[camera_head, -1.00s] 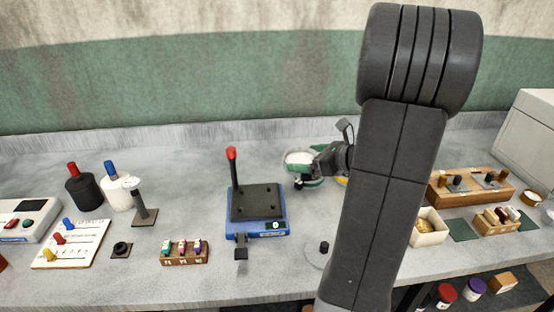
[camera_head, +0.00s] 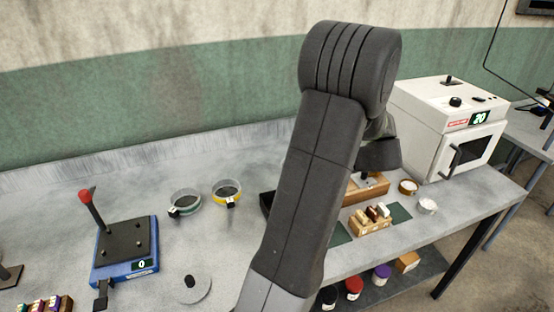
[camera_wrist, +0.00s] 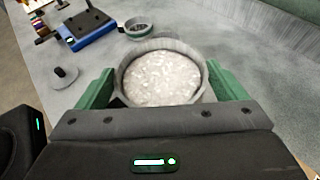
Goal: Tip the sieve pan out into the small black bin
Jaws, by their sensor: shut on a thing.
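The sieve pan (camera_wrist: 160,45) is a round grey pan full of white grain (camera_wrist: 162,82) in the wrist view. My gripper (camera_wrist: 158,70) is shut on it, with a green finger on each side. The pan looks about level and is held up over the table. In the head view my arm hides the pan and most of the gripper. A dark box edge (camera_head: 266,203), possibly the small black bin, shows just left of my arm; the rest is hidden.
A green-banded ring (camera_head: 185,203) and a yellow-banded ring (camera_head: 227,193) stand on the table. A blue press (camera_head: 125,250) and a knobbed disc (camera_head: 190,289) are left of my arm. A wooden rack (camera_head: 370,222) and a white oven (camera_head: 447,125) stand right.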

